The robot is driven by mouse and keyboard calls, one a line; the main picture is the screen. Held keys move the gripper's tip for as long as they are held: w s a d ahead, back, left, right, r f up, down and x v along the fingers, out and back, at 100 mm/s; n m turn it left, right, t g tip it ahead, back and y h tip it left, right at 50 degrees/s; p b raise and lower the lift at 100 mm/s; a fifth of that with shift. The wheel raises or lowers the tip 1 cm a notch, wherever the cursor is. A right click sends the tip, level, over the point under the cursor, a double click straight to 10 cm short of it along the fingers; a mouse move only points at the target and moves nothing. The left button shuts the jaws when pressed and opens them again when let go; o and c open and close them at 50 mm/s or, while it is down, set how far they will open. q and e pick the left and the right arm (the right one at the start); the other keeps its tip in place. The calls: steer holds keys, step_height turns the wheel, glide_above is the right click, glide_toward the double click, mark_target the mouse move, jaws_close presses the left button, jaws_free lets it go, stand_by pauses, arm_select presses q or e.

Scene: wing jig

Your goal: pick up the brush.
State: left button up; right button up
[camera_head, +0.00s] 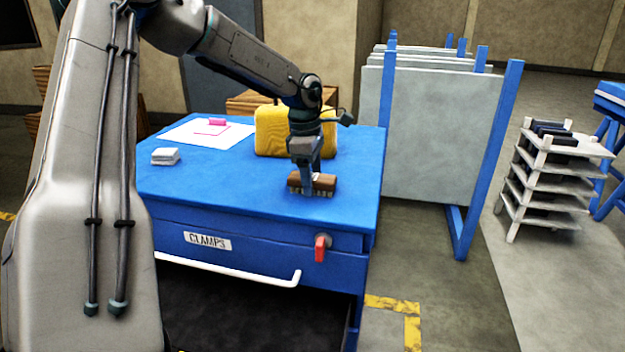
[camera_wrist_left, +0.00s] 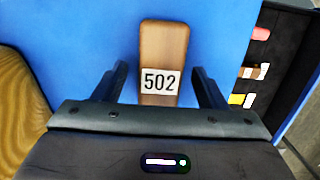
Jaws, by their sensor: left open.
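The brush (camera_head: 324,183) lies on the blue cabinet top near its front right, with a brown wooden back and bristles facing down. In the left wrist view the brush (camera_wrist_left: 164,45) shows its wooden back with a white label reading 502. My left gripper (camera_head: 309,190) is right at the brush in the head view. In the left wrist view the fingers of my left gripper (camera_wrist_left: 162,82) are apart, one on each side of the labelled end. My right gripper is not in view.
A yellow case (camera_head: 270,132) stands behind the brush on the blue cabinet (camera_head: 350,205). The open drawer (camera_wrist_left: 285,60) holds several items. Grey panels (camera_head: 430,135) stand in a blue rack at right.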

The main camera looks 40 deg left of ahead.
arm_select(q)
steer(key=shift+f, duration=0.45)
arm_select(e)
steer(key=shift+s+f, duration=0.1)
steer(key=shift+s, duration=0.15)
arm_select(q)
steer(key=shift+c, duration=0.3)
steer(key=c, duration=1.1)
steer(key=shift+o, duration=0.2)
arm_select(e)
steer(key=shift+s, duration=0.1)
arm_select(q)
steer(key=shift+r, duration=0.1)
